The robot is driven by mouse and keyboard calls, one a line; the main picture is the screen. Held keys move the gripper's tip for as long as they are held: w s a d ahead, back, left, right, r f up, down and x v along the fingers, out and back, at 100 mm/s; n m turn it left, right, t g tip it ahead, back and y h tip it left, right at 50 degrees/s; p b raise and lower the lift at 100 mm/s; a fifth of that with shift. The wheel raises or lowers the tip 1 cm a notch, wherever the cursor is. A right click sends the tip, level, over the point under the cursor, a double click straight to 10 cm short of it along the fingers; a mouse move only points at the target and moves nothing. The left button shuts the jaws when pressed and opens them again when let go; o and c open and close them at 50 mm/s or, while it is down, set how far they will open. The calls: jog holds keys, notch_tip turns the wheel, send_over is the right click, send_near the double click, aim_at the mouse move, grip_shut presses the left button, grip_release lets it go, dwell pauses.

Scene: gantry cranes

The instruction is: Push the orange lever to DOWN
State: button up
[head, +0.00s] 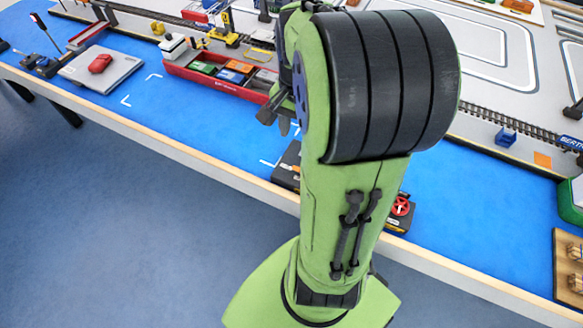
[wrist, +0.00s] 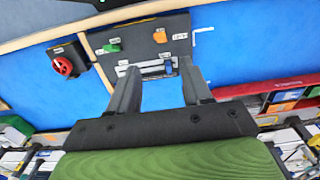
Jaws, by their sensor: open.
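A dark control panel (wrist: 140,30) shows in the wrist view, with the orange lever (wrist: 160,36) on its right part. A green lever (wrist: 111,47) sits to the left of it. My gripper (wrist: 160,68) is open and empty, its two fingers apart and pointing at the panel's near edge, where a pale slotted part shows. The orange lever lies beyond the fingertips, and I see no contact. In the head view my arm hides most of the panel (head: 283,176); the fingers (head: 277,116) show left of the arm, and the orange lever is hidden.
A box with a red rotary knob (wrist: 63,66) stands beside the panel; the knob also shows in the head view (head: 401,206). A red ship (head: 215,84) with coloured containers lies on the blue table surface (head: 465,195). The table's wooden edge (head: 200,160) runs along the front.

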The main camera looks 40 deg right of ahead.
aim_at(298, 170)
notch_tip(298, 170, down, 14)
jog(key=b, duration=0.5)
jog(key=shift+f, duration=0.15)
grip_shut()
